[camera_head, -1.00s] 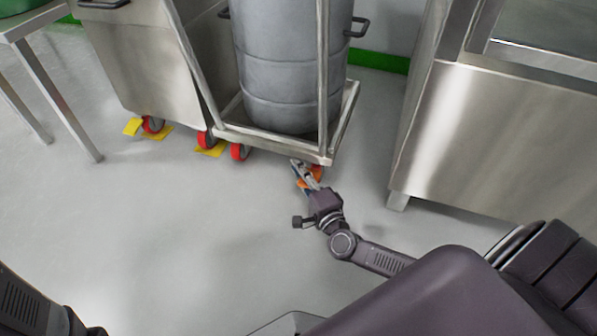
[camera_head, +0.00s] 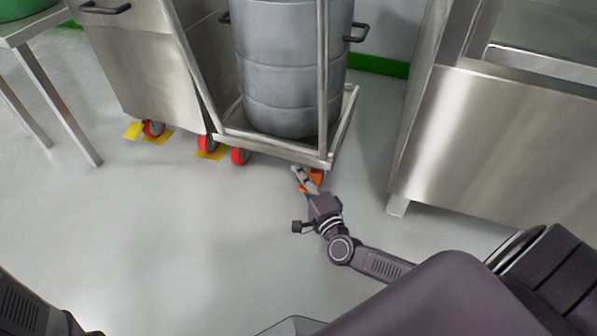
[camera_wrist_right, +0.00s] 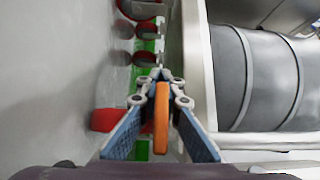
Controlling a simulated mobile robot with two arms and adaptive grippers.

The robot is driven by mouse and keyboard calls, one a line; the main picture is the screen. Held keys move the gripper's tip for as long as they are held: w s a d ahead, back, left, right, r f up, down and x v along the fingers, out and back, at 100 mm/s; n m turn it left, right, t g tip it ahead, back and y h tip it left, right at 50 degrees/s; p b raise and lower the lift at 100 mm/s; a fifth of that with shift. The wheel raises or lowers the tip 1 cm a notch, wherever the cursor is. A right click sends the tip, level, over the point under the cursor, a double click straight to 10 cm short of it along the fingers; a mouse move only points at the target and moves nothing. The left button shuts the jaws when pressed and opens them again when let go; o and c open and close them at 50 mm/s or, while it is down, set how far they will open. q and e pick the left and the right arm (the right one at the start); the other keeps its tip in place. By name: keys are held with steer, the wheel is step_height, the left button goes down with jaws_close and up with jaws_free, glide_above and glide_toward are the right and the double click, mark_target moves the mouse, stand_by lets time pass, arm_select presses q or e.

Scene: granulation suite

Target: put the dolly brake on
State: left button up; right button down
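The dolly is a metal frame (camera_head: 262,146) under a grey drum (camera_head: 290,75), at the top middle of the head view. Its orange brake pedal (camera_head: 317,177) sits low at the near right corner. In the right wrist view the pedal (camera_wrist_right: 161,118) stands as a narrow orange bar between my right fingers. My right gripper (camera_head: 304,180) is at that corner, low near the floor. Its blue-padded fingers (camera_wrist_right: 161,100) look open, one on each side of the pedal, with gaps visible beside it. Whether the fingertips touch it is unclear. My left gripper is out of view.
A steel cabinet (camera_head: 145,65) stands left of the drum, a steel unit (camera_head: 490,130) at the right. The floor (camera_head: 180,230) in front is clear.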

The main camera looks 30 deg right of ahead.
steer(key=shift+f+n+t, duration=0.15)
steer(key=shift+n+t, duration=0.85)
steer(key=shift+y, duration=0.3)
steer(key=c, duration=2.4)
jaws_free()
